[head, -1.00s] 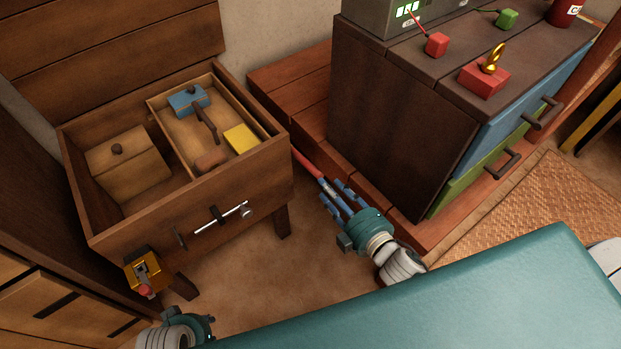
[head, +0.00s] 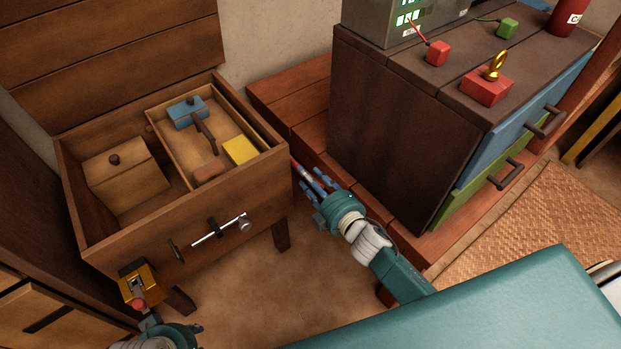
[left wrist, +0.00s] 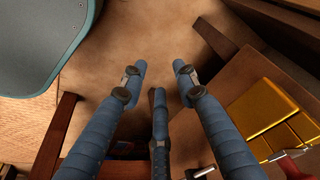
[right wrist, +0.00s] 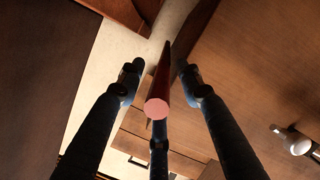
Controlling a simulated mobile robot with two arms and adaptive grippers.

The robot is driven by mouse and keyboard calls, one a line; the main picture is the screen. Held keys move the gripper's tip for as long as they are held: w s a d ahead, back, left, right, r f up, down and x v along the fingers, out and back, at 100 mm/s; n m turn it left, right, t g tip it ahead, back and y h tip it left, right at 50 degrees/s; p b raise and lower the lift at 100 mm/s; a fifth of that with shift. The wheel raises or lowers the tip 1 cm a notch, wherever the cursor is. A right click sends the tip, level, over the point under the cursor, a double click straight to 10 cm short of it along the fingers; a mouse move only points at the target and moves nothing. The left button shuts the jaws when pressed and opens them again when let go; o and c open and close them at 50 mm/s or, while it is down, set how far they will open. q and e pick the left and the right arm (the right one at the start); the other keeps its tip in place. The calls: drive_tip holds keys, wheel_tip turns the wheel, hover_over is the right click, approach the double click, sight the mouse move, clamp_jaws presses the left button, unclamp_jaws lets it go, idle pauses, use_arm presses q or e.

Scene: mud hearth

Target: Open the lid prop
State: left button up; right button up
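The wooden chest (head: 190,225) stands at left with its lid (head: 120,45) raised at the back. A red rod (head: 297,166), which looks like the lid prop, sticks out by the chest's right side. My right gripper (head: 312,178) reaches to this rod. In the right wrist view the rod's round red end (right wrist: 157,107) lies between my open fingers, with gaps on both sides and no clear contact. The rod's far end is unclear. My left gripper (left wrist: 159,68) is open and empty above the floor, low at the chest's front left; in the head view its fingers are mostly hidden.
A yellow latch block (head: 139,285) with a red knob is on the chest's front left corner, beside my left gripper. A metal bolt (head: 220,230) is on the chest front. A dark cabinet (head: 390,130) on a wooden step stands to the right. The floor between is clear.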

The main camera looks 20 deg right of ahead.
clamp_jaws()
drive_tip(key=shift+f, duration=0.15)
